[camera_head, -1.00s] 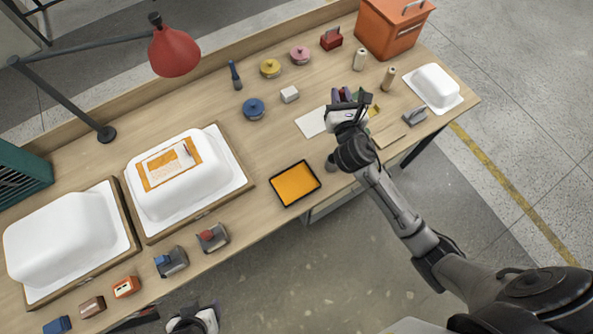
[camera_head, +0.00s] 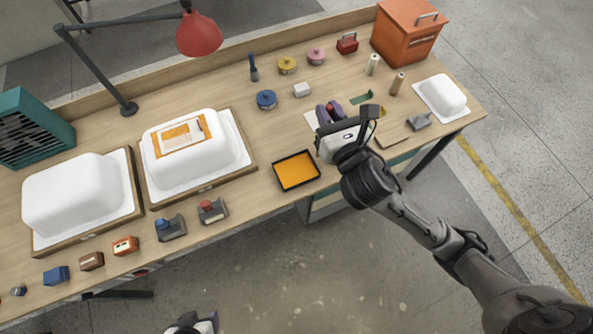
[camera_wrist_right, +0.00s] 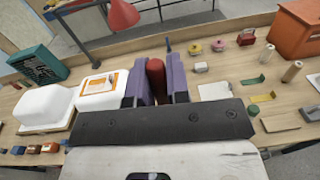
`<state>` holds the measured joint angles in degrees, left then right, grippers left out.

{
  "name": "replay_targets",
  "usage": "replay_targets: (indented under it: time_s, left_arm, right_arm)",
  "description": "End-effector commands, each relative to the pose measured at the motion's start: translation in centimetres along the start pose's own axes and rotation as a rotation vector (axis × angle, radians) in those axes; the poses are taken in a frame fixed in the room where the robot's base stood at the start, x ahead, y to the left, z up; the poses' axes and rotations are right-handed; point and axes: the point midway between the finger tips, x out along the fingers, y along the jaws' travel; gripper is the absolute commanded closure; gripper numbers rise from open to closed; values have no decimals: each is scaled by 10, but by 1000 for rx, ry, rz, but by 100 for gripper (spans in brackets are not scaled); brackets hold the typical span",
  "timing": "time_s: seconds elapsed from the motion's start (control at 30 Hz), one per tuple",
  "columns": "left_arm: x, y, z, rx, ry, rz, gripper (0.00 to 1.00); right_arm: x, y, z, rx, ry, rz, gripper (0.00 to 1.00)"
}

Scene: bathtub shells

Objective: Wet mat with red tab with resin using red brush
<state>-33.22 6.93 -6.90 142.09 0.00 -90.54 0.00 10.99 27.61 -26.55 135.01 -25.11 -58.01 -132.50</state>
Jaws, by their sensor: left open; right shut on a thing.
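My right gripper (camera_head: 330,113) is shut on a red handle (camera_wrist_right: 157,80), seen between its purple fingers in the right wrist view. The handle's far end is hidden, so I cannot tell if bristles show. It is over the table, just right of and behind the black-rimmed tray of orange resin (camera_head: 297,171). A pale mat (camera_head: 182,136) lies on an orange patch on top of the right white tub shell (camera_head: 205,172); I cannot make out a red tab. My left gripper (camera_head: 193,327) is open, partly cut off at the bottom edge, away from the table.
Grey holders with a blue top (camera_head: 170,228) and a red top (camera_head: 212,211) stand at the front edge. A second white shell (camera_head: 75,195) is at left. A red lamp (camera_head: 199,34) overhangs the back. Colored tins, rolls and an orange box (camera_head: 408,35) line the back right.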

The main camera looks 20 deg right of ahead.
Motion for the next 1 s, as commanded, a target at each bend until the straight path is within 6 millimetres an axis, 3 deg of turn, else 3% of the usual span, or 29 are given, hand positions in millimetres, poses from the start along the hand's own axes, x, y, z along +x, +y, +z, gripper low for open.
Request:
replay_targets:
  time_s: [0.4,0.57,0.77,1.0]
  left_arm:
    - [0,-1,0,1,1,-2,37]
    - [12,0,4,1,1,-2,37]
    - [53,2,17,1,1,-1,37]
    - [104,5,34,-4,-2,3,37]
  right_arm:
    - [0,0,0,0,-1,-2,100]
    - [1,-1,-10,21,0,-1,100]
    - [6,2,-41,57,1,0,100]
    - [47,-8,-124,101,6,-61,100]
